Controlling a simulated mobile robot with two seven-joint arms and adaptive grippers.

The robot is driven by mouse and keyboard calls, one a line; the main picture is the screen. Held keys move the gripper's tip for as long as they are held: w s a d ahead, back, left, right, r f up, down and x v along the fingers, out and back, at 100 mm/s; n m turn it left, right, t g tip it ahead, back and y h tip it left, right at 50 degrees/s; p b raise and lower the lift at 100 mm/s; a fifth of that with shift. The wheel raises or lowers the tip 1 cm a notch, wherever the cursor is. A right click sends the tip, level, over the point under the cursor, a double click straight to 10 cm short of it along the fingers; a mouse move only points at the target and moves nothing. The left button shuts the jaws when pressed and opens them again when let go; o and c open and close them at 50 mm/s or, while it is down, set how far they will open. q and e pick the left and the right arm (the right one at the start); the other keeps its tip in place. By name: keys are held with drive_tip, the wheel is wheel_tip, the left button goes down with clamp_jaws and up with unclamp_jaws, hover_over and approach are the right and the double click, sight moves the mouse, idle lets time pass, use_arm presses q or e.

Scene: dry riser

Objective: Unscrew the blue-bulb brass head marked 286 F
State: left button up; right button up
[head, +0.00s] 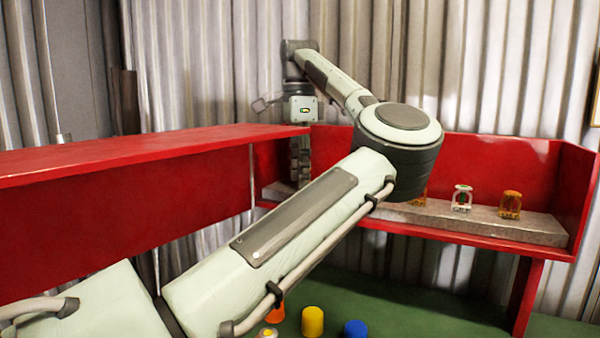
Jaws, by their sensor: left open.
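My left arm crosses the view from the lower left, and its gripper (300,168) points down at the left end of the red shelf. The gripper is open, its fingers partly overlapping in the view, and I see nothing between them. A brass-coloured head (511,204) stands upright at the right of the shelf's pale slab. A silver head (462,198) with a greenish bulb stands left of it. Another brass-coloured head (420,198) is mostly hidden behind my arm. No blue bulb or 286 F marking is legible. My right gripper is not in view.
A red panel (100,155) runs along the left, and the red shelf (480,150) stands before corrugated metal. On the green surface (430,310) below are a yellow cap (312,321), a blue cap (355,328) and an orange piece (275,314). My arm hides the slab's middle.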

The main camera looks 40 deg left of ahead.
use_arm(q)
drive_tip(key=m, duration=0.4)
drive_tip(key=shift+w+a, duration=0.15)
drive_tip(key=m, duration=0.4)
drive_tip(key=shift+w+a, duration=0.1)
drive_tip(key=shift+w, duration=0.05)
clamp_jaws()
drive_tip(key=n, duration=0.4)
drive_tip(key=shift+s+n, duration=0.2)
drive_tip(key=shift+n, duration=0.5)
drive_tip(key=shift+d, duration=0.2)
